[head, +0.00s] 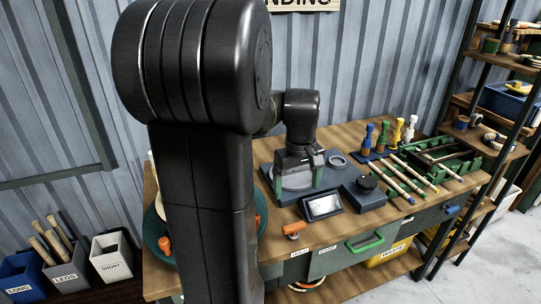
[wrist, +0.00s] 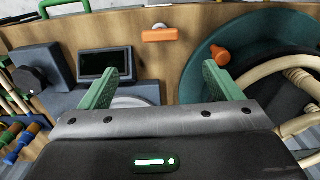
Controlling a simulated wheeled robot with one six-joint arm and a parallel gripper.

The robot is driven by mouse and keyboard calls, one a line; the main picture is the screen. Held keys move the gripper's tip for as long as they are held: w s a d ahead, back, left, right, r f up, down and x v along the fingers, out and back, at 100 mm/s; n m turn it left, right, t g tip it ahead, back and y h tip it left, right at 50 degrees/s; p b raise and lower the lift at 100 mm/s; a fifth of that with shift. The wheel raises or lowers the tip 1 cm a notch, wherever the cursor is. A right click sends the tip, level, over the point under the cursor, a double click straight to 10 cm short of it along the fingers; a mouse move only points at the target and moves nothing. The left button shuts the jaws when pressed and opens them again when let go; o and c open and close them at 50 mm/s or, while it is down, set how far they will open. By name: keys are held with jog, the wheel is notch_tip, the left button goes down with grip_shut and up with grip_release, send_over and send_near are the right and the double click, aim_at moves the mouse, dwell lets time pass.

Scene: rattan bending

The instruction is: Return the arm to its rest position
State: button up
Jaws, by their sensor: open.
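My gripper (wrist: 160,68) is open. Its two green fingers stand wide apart with nothing between them in the wrist view. In the head view my black arm rises in front and bends over the bench, and the gripper (head: 299,172) hangs over a grey device with a round pale plate (head: 296,181). Part of that plate also shows beside the left finger in the wrist view (wrist: 130,101). I cannot tell how far the fingers are above the device. My upper arm hides part of the bench's left side.
The wooden bench (head: 347,237) holds a small screen (head: 323,206), a black knob (head: 367,183), an orange-handled piece (head: 293,229) and rattan sticks at the right. A teal round tub (wrist: 200,85) with an orange clamp (wrist: 221,55) and curved rattan lies beside the right finger. Shelves (head: 485,140) stand right.

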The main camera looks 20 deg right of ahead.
aim_at(294, 226)
notch_tip(294, 226, down, 14)
jog(key=shift+r+b, duration=0.1)
jog(key=shift+b, duration=0.4)
dwell(0.4)
jog(key=shift+s+f, duration=0.1)
jog(key=shift+f, duration=0.2)
jog(key=shift+r+m, duration=0.2)
jog(key=shift+m, duration=0.2)
jog(key=shift+r+m, duration=0.1)
jog(key=shift+m, duration=0.7)
jog(key=m, duration=1.1)
jog(key=shift+m, duration=2.3)
